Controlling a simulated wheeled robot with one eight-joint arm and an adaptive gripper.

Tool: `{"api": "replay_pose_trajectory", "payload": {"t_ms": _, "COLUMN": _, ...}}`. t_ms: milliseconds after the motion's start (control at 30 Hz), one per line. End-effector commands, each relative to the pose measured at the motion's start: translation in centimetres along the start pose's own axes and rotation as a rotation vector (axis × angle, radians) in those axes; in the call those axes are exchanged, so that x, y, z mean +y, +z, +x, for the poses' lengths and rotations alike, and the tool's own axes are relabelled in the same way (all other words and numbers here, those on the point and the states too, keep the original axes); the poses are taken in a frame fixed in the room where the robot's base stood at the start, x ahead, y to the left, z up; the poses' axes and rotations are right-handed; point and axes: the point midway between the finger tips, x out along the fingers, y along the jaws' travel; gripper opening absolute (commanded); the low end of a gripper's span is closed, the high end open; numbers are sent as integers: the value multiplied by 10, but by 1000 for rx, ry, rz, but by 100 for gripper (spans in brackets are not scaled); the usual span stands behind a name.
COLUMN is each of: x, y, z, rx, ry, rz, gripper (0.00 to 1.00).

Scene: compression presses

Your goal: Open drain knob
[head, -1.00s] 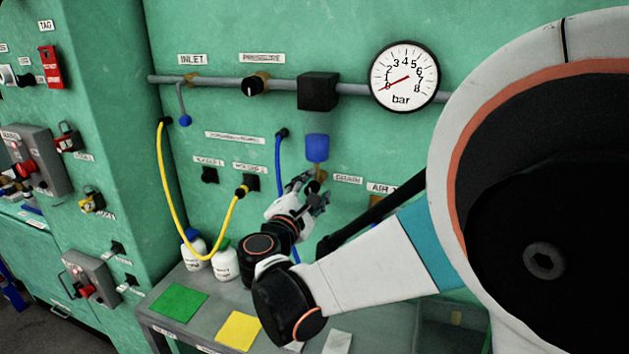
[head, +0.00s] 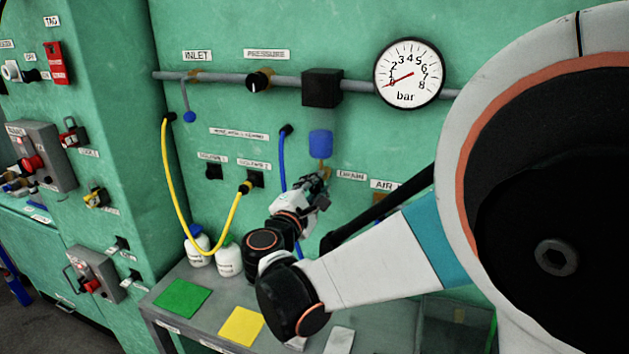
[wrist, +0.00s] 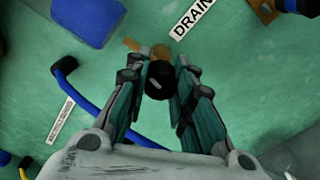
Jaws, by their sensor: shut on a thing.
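The drain knob (wrist: 160,80) is small, round and black with a light mark on its face. It sits on a brass fitting below the blue filter bowl, beside the DRAIN label (wrist: 192,16). My gripper (wrist: 160,72) reaches the knob, with one finger on each side of it, shut on it. In the head view, my gripper (head: 319,184) is just under the blue bowl (head: 320,143), and its fingers hide the knob. The DRAIN label (head: 351,175) is just right of the fingers.
A blue hose (head: 281,160) hangs close to the left of my gripper. A yellow hose (head: 172,200) loops further left. Two white bottles (head: 229,259) stand on the grey bench below. The gauge (head: 409,75) needle points near 0.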

Motion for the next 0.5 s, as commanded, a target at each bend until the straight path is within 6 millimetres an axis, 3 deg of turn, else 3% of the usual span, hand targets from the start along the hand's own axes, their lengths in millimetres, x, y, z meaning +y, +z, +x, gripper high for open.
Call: {"api": "replay_pose_trajectory", "payload": {"t_ms": 500, "x": 0, "y": 0, "z": 0, "rx": 0, "ry": -1, "rz": 479, "gripper": 0}}
